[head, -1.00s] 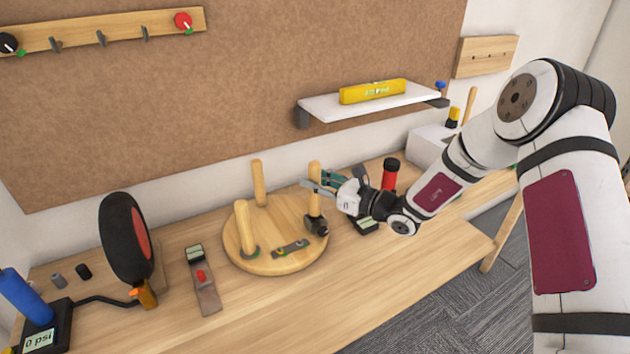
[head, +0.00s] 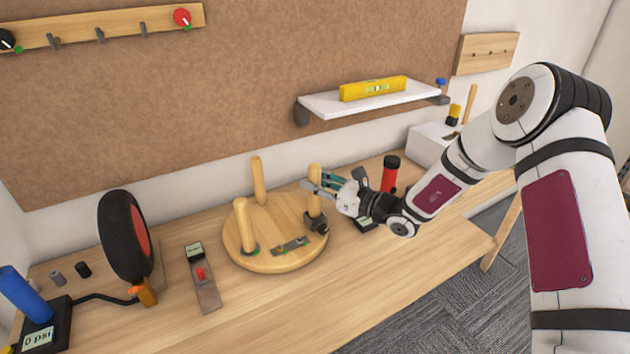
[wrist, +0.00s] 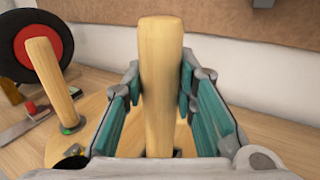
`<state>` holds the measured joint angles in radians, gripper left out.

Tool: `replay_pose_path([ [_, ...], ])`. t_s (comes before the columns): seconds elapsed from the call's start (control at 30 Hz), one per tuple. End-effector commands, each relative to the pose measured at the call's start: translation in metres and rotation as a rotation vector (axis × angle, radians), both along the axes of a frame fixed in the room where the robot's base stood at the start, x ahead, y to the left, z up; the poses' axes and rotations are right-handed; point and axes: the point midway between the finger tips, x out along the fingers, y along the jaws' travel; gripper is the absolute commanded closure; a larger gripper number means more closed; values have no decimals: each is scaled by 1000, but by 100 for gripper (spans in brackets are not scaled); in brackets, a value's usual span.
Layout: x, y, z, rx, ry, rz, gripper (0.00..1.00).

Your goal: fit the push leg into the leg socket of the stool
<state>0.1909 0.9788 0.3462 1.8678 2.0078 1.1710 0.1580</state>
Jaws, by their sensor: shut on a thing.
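The stool (head: 268,262) is a round wooden seat lying upside down on the bench, with wooden legs standing up from it. One leg stands at the back (head: 259,180) and one at the front left (head: 244,226). My gripper (head: 314,188) is shut on the push leg (head: 314,176) at the right side of the seat. In the wrist view the push leg (wrist: 160,70) stands upright between the teal fingers. A dark fitting (head: 317,224) shows at its foot on the seat. The leg socket itself is hidden, so I cannot tell how deep the leg sits.
A flat metal plate (head: 290,245) lies on the seat. A tool with a red button (head: 203,280) and a wheel (head: 125,237) stand to the left. A red canister (head: 390,175) stands behind my gripper. The bench front (head: 390,285) is clear.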

Motion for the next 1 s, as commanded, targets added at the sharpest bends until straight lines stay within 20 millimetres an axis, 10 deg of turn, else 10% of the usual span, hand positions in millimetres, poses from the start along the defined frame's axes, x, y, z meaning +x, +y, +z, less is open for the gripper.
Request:
replay_pose_path([
  [1.0,0,0,-23,0,0,0,100],
])
